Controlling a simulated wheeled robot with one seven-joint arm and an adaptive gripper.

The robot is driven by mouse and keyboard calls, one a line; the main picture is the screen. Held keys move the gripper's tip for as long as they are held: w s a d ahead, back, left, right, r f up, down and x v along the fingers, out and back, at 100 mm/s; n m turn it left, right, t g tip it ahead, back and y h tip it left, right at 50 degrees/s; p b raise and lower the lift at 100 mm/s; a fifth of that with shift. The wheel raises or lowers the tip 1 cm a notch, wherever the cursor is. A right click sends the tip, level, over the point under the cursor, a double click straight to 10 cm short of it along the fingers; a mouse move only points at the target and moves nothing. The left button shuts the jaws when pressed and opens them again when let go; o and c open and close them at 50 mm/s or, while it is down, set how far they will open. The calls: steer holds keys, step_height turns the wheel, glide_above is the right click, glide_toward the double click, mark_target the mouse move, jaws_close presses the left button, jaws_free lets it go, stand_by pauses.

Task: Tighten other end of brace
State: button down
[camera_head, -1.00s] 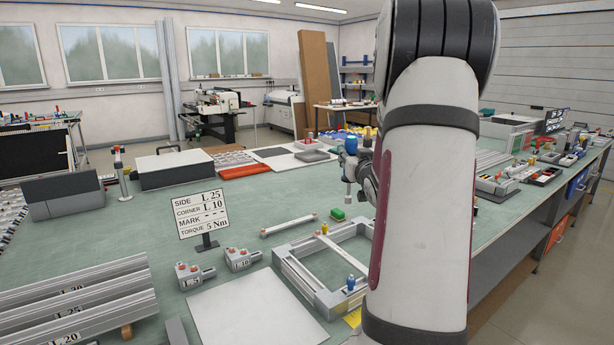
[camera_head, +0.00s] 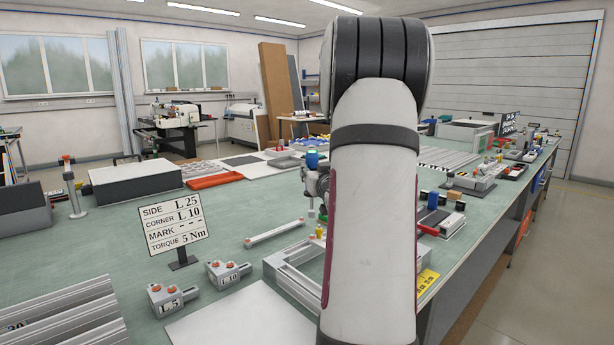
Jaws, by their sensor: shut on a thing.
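My gripper (camera_head: 321,183) is partly hidden behind my arm. It is shut on a tool with a blue body (camera_head: 312,159) and a thin shaft (camera_head: 311,206) pointing down, held above the bench. The light metal frame (camera_head: 290,278) lies flat on the bench below, its right part covered by my arm. A yellow-topped fastener (camera_head: 320,231) stands at the frame's far side. The brace across the frame is mostly hidden by my arm, and its other end is out of sight. I cannot see the tool tip touching anything.
A loose bar (camera_head: 274,233) lies left of the frame. Two grey blocks marked L 5 (camera_head: 170,298) and L 10 (camera_head: 228,274), a sign (camera_head: 172,222) reading torque 5 Nm and a pale plate (camera_head: 235,318) are further left. A black-and-red tray (camera_head: 433,220) stands to the right.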

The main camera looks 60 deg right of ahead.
steer(key=shift+a, duration=0.1)
stand_by(0.3)
steer(key=shift+f+b, duration=1.55)
steer(key=shift+f, duration=0.8)
steer(key=shift+f+b, duration=0.9)
steer(key=shift+f, duration=0.2)
steer(key=shift+s+f, duration=0.15)
steer(key=shift+f, duration=0.35)
stand_by(0.8)
steer(key=shift+r, duration=0.1)
